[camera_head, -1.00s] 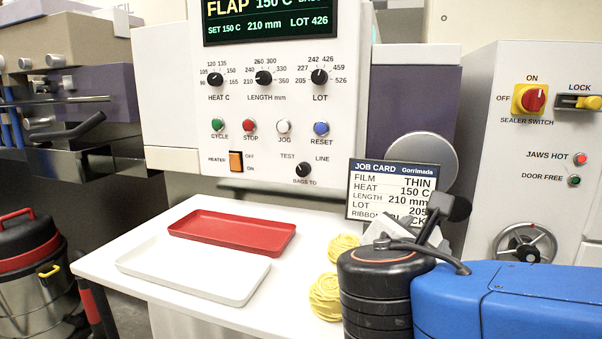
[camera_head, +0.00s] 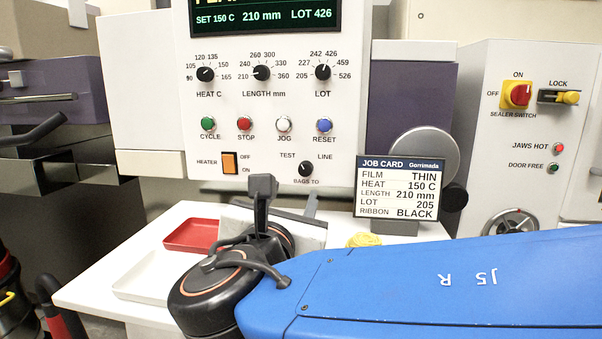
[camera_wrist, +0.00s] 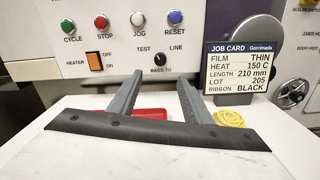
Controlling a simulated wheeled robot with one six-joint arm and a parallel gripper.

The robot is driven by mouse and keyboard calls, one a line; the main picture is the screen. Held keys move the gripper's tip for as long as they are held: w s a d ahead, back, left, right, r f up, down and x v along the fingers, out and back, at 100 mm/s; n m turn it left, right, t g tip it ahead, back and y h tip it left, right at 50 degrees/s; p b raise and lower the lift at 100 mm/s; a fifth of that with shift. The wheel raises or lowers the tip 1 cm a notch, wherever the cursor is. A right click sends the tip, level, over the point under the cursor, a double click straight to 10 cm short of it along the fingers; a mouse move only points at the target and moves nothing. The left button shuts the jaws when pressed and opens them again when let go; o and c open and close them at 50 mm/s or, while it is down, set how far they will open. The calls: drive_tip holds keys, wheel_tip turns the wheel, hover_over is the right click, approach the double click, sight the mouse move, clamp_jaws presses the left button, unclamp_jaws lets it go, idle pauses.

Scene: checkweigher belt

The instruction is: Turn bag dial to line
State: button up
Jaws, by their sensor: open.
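The bag dial (camera_head: 305,169) is a small black knob marked BAGS TO, low on the white sealer panel. TEST is printed to its upper left and LINE to its upper right. In the wrist view the dial (camera_wrist: 159,59) shows just beyond and between my fingertips. Its pointer is too small to read surely. My gripper (camera_wrist: 160,78) is open and empty, with its two grey fingers pointing at the panel, apart from the dial. In the head view my gripper (camera_head: 311,203) is below the dial, partly hidden by my wrist.
The job card (camera_head: 400,188) stands right of the dial. The heater switch (camera_head: 230,163) is to its left, with buttons above, including blue RESET (camera_head: 324,125). A red tray (camera_head: 190,236), a white tray (camera_head: 135,282) and a yellow coil (camera_head: 364,240) lie on the white table.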

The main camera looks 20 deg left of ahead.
sight(305, 170)
drive_tip(key=x, duration=1.4)
drive_tip(key=shift+w+d, duration=0.1)
drive_tip(key=c, duration=1.1)
